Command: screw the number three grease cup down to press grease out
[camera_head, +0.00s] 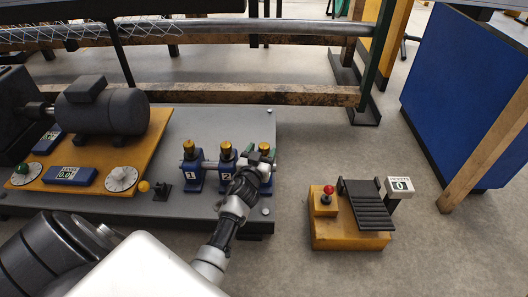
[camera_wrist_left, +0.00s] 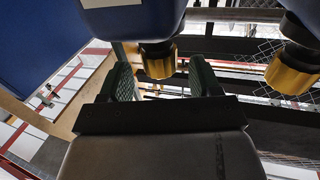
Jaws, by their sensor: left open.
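The number three grease cup (camera_head: 265,146) is a brass cap on the rightmost of three blue blocks on the grey base plate. My left gripper (camera_head: 261,156) is at this cup and partly hides its block. In the left wrist view, my left gripper (camera_wrist_left: 161,74) is open. The brass cup (camera_wrist_left: 158,60) shows between its two green-padded fingers, with a visible gap on each side. The cup's blue block (camera_wrist_left: 130,20) fills the top of that view. My right gripper is not in view.
The number two cup (camera_head: 226,148) and number one cup (camera_head: 188,145) stand close to the left. A motor (camera_head: 103,108) and dials sit on a yellow plate (camera_head: 150,140). A yellow pedestal with a red-knobbed lever (camera_head: 328,190) stands right, across bare floor.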

